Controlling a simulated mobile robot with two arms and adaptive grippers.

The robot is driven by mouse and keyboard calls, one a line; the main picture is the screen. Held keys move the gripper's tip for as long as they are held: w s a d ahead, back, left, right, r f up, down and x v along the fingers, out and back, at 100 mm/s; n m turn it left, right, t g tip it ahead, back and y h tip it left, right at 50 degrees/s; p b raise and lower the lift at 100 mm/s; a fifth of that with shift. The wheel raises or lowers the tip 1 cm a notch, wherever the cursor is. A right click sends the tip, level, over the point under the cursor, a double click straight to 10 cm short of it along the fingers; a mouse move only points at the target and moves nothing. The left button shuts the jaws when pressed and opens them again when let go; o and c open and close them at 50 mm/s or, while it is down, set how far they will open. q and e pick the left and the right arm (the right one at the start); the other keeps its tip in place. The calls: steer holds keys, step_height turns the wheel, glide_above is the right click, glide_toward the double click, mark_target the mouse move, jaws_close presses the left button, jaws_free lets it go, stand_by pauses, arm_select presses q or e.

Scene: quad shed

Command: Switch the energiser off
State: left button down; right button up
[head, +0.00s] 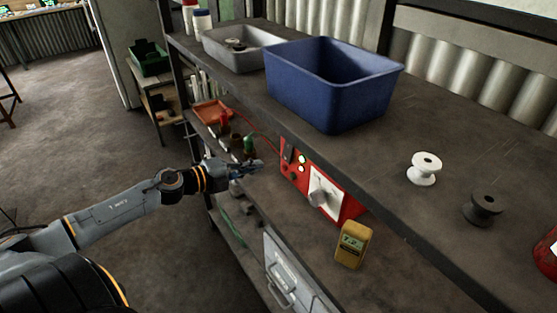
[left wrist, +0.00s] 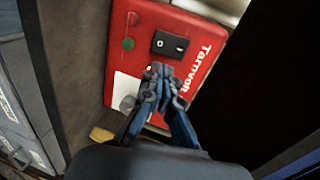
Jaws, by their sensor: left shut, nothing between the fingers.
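The energiser is a red box (head: 294,174) on the shelf under the worktop, with a white panel and a grey knob (head: 318,198). A black rocker switch (left wrist: 170,44) sits on that front; which side is pressed I cannot tell. My left gripper (head: 260,166) is shut and empty, left of the energiser in the head view. In the left wrist view its fingertips (left wrist: 160,70) show just below the switch, in front of the face; contact is unclear.
A yellow meter (head: 353,244) stands in front of the energiser. The worktop edge overhangs it, with a blue bin (head: 325,100) and two spools above. An orange-red tray (head: 212,112) and small items lie farther along the shelf. A grey drawer unit (head: 286,272) is below.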

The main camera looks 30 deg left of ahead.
mark_target(287, 159)
arm_select(q)
steer(key=p+x, duration=0.2)
steer(key=x, duration=0.5)
steer(key=shift+w+r, duration=0.1)
steer(key=shift+w, duration=0.05)
steer(key=shift+w+d+f, duration=0.25)
steer(key=shift+w, duration=0.25)
steer(key=b, duration=0.3)
steer(key=shift+w+d+f+t, duration=0.15)
steer(key=shift+w+t, duration=0.1)
steer(key=shift+t, duration=0.15)
steer(key=shift+f, duration=0.1)
